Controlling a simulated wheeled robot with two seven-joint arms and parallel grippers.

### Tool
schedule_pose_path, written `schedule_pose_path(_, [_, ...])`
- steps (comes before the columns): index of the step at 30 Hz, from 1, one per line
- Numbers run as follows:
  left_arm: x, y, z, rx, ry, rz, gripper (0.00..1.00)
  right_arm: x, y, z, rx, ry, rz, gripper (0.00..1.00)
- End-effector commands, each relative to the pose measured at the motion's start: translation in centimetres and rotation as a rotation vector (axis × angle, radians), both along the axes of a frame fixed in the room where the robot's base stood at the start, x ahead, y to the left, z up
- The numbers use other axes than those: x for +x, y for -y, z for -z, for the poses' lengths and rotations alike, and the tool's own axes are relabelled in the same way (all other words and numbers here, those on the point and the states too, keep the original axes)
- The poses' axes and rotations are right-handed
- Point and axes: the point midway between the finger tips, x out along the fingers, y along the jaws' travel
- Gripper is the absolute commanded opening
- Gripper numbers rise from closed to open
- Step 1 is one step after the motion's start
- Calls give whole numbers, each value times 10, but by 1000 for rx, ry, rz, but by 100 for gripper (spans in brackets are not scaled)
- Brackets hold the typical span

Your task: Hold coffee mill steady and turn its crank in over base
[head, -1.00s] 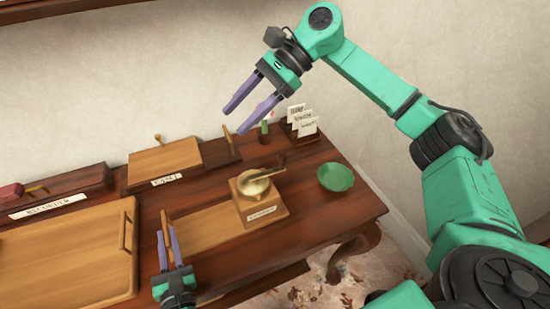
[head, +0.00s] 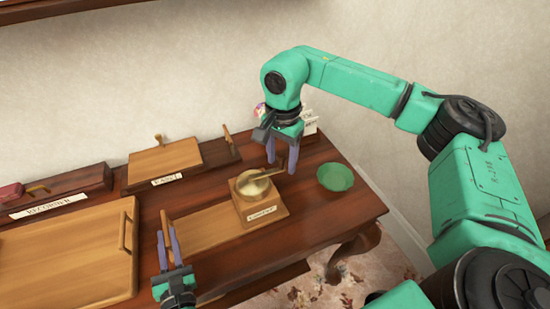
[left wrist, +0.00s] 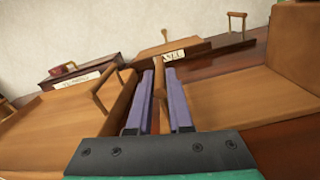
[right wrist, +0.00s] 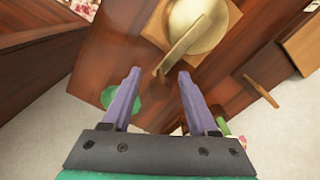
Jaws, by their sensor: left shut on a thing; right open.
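The coffee mill has a square wooden block (head: 261,212) and a brass dome (head: 250,186) on the table; the dome also shows in the right wrist view (right wrist: 200,25). Its crank (head: 262,176) reaches right from the dome. In the right wrist view the crank's end (right wrist: 160,74) lies in line with the gap between my right fingertips. My right gripper (head: 282,166) is open and points down at the crank's end; contact cannot be told. My left gripper (head: 168,238) is shut on an upright wooden handle (left wrist: 160,64) left of the mill, beside a flat light board (head: 205,226).
A green bowl (head: 335,177) stands right of the mill. A large wooden panel (head: 70,255) with a handle lies at left. A labelled easel box (head: 165,160) and recorder box (head: 60,190) stand along the back. A card holder (head: 310,124) is partly hidden behind my right gripper.

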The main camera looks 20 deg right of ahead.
Motion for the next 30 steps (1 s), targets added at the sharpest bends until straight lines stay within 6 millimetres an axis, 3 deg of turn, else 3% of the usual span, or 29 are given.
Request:
schedule_pose_path(6, [0,0,0,0,0,1,0,0,0,2,1,1,0,59])
schedule_pose_path(7, [0,0,0,0,0,1,0,0,0,2,1,1,0,56])
schedule_pose_path(11, [0,0,0,-1,0,1,0,0,0,1,1,1,0,6])
schedule_pose_path(12, [0,0,0,-1,0,1,0,0,0,1,1,1,0,0])
schedule_pose_path(30, [0,0,0,0,0,0,0,0,0,1,1,2,1,0])
